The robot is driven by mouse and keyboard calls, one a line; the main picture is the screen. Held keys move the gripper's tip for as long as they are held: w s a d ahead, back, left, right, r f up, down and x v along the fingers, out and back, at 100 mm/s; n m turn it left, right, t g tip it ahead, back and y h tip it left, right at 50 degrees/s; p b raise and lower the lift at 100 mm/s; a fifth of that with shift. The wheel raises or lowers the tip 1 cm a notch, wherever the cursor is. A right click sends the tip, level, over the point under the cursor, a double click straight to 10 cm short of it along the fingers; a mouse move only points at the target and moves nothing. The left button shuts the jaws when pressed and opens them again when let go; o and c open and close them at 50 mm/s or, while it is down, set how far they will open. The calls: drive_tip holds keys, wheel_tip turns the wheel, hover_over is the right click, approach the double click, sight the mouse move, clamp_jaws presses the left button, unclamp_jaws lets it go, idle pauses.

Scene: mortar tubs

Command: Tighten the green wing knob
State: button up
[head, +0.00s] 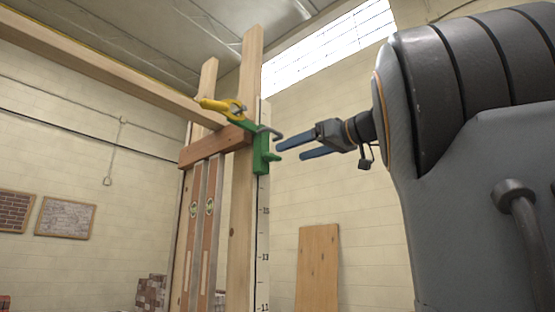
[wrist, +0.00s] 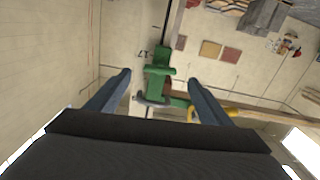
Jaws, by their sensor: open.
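The green wing knob (head: 272,157) sticks out to the right from a green clamp body (head: 259,146) on the upright timber post. In the wrist view the green knob and body (wrist: 158,72) overlap, and I cannot clearly tell where one ends. A grey metal bar (head: 270,132) curves out just above the knob. My gripper (head: 290,152) is open and empty, its two blue fingers pointing left at the knob with a small gap. In the wrist view the green part shows between the fingertips (wrist: 159,78), beyond them and not touching.
A yellow handle (head: 218,105) joins the clamp at upper left. A brown crosspiece (head: 213,147) and the tall post (head: 241,215) stand beside it. Two levels (head: 209,208) lean below. A wooden board (head: 318,268) leans on the back wall.

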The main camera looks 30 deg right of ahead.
sight(275, 156)
drive_tip(key=p+x, duration=0.1)
drive_tip(key=x, duration=0.2)
drive_tip(key=p+x, duration=0.2)
drive_tip(key=x, duration=0.2)
drive_tip(key=shift+w+a+r+p, duration=0.15)
drive_tip(key=shift+w+r+p, duration=0.05)
drive_tip(key=shift+w+p, duration=0.1)
drive_tip(key=shift+c, duration=0.3)
drive_tip(key=c, duration=1)
drive_tip(key=shift+f+b, duration=0.1)
drive_tip(key=shift+b, duration=0.25)
drive_tip(key=shift+m+b, duration=0.35)
drive_tip(key=shift+m, duration=0.15)
drive_tip(key=o, duration=1.1)
drive_tip(key=shift+s, duration=0.1)
drive_tip(key=shift+c, duration=0.2)
drive_tip(key=shift+s, duration=0.1)
